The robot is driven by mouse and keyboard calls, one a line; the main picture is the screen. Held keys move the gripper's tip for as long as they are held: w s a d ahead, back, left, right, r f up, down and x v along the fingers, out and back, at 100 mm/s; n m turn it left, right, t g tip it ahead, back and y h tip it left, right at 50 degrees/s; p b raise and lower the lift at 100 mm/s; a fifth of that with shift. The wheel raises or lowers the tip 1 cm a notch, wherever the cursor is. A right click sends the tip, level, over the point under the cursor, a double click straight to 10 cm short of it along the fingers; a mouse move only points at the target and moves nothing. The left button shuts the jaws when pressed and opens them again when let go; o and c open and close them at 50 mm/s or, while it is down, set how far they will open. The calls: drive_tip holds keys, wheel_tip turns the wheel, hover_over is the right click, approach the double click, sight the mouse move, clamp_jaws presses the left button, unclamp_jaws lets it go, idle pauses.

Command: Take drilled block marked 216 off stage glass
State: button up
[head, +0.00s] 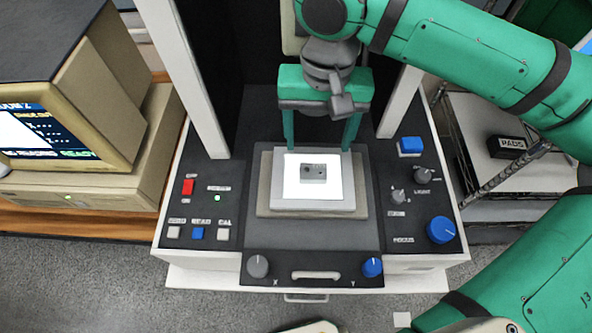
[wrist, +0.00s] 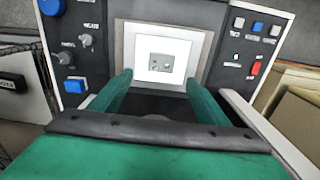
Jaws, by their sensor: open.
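The drilled block (head: 313,173) is a small grey block with dark holes, lying on the bright white stage glass (head: 313,192). It also shows in the wrist view (wrist: 161,63), near the middle of the lit glass (wrist: 160,42). Its marking is too small to read. My gripper (head: 319,150) is open, with its two green fingers spread wide at the far edge of the glass. In the wrist view my gripper (wrist: 158,76) has its fingertips to either side of the block, apart from it. Nothing is between the fingers in contact.
The stage stands on a dark machine bed between white columns (head: 200,80). A blue knob (head: 441,229), a red switch (head: 188,187) and several buttons flank it. A computer monitor (head: 110,85) stands at left. A black box marked PADS (head: 507,146) sits on a rack at right.

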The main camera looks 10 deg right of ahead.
sight(314, 171)
drive_tip(key=f, duration=0.4)
drive_tip(key=shift+a+f, duration=0.2)
drive_tip(key=shift+d+f, duration=0.1)
drive_tip(key=shift+f, duration=3.05)
drive_tip(key=shift+c, duration=0.6)
drive_tip(key=shift+w, duration=0.1)
drive_tip(key=c, duration=1.1)
drive_tip(key=shift+r, duration=0.1)
